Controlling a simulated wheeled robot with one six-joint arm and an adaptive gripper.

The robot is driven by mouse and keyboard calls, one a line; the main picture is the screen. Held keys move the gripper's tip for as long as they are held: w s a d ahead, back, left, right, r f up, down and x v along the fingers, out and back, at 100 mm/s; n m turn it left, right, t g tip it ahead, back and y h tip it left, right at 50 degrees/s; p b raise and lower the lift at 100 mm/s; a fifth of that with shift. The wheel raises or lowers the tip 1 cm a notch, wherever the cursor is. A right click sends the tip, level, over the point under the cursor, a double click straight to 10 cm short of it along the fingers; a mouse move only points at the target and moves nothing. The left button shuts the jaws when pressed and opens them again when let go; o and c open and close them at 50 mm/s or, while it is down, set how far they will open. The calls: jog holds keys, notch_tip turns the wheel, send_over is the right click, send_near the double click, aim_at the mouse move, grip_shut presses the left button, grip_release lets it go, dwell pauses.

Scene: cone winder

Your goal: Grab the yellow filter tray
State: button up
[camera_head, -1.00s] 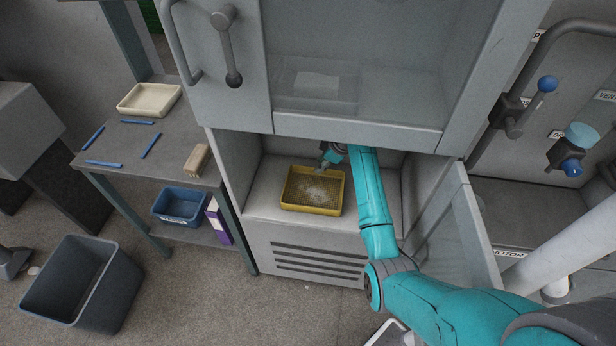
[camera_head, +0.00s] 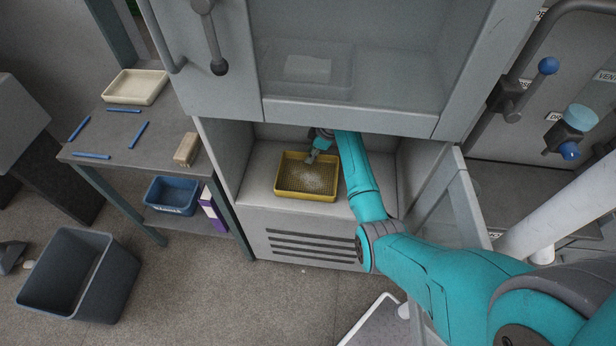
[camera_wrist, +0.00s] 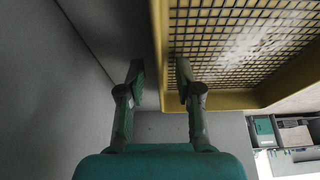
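The yellow filter tray (camera_head: 277,189) is a shallow tray with a mesh floor and pale dust on it. It sits in the open lower compartment of the machine. My gripper (camera_head: 311,158) is at the tray's back rim, reaching in from the right. In the wrist view my gripper (camera_wrist: 159,75) is open. One wall of the yellow filter tray (camera_wrist: 160,45) runs between the two fingers, one finger outside it and the other over the mesh. A gap shows between the fingers; whether either touches the wall I cannot tell.
The compartment (camera_head: 255,190) has a low ceiling under the glazed upper housing (camera_head: 350,122) and an open door (camera_head: 460,205) on the right. A side table (camera_head: 110,130) on the left holds a cream tray (camera_head: 137,88), blue sticks and a brush-like block (camera_head: 187,149). A grey bin (camera_head: 75,280) stands on the floor.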

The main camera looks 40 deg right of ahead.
grip_shut()
jog(key=shift+r, duration=0.15)
